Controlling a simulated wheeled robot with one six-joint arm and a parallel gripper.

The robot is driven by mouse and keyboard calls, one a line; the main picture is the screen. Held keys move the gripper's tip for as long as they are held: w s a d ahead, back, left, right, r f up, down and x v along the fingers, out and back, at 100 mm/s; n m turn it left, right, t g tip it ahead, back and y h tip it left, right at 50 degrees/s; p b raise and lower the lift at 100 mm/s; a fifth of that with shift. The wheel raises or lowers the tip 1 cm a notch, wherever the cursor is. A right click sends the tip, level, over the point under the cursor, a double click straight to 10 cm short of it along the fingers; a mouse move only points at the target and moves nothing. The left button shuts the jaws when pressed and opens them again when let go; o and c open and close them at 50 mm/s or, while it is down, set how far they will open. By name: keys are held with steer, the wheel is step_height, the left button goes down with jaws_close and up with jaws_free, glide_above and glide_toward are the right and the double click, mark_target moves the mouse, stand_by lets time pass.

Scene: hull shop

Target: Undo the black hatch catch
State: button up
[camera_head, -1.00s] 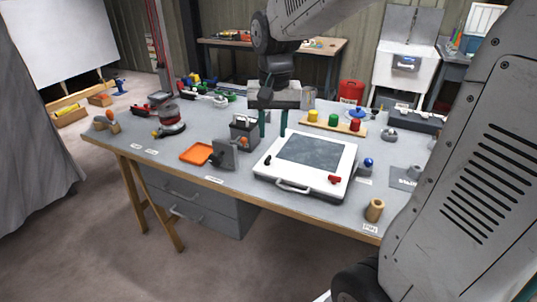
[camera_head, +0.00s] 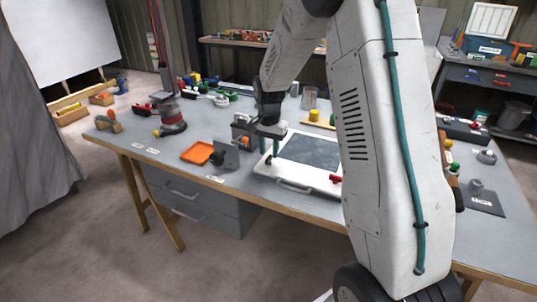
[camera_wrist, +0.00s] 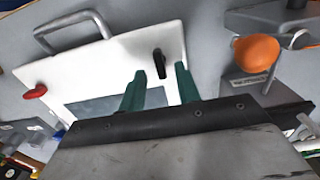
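The white hatch (camera_head: 290,176) with a grey window lies flat on the bench. Its black catch (camera_wrist: 159,63) is a short dark lever near the hatch's edge in the wrist view. A red catch (camera_wrist: 36,91) sits on the same hatch and also shows in the head view (camera_head: 335,179). My gripper (camera_wrist: 160,80) is open, its two green fingers apart and pointing at the black catch, which appears between their tips. I cannot tell if they touch it. In the head view my gripper (camera_head: 269,151) is over the hatch's left end, and the black catch is hard to make out there.
The hatch's grey handle (camera_wrist: 72,30) stands along one edge. An orange knob (camera_wrist: 255,52) on a grey fixture is close beside the hatch. My arm hides part of the bench's right side.

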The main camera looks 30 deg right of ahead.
mark_target(269, 161)
steer(key=shift+f, duration=1.05)
jaws_close()
steer(key=shift+n, duration=0.4)
steer(key=n, duration=1.7)
steer(key=shift+s, duration=0.1)
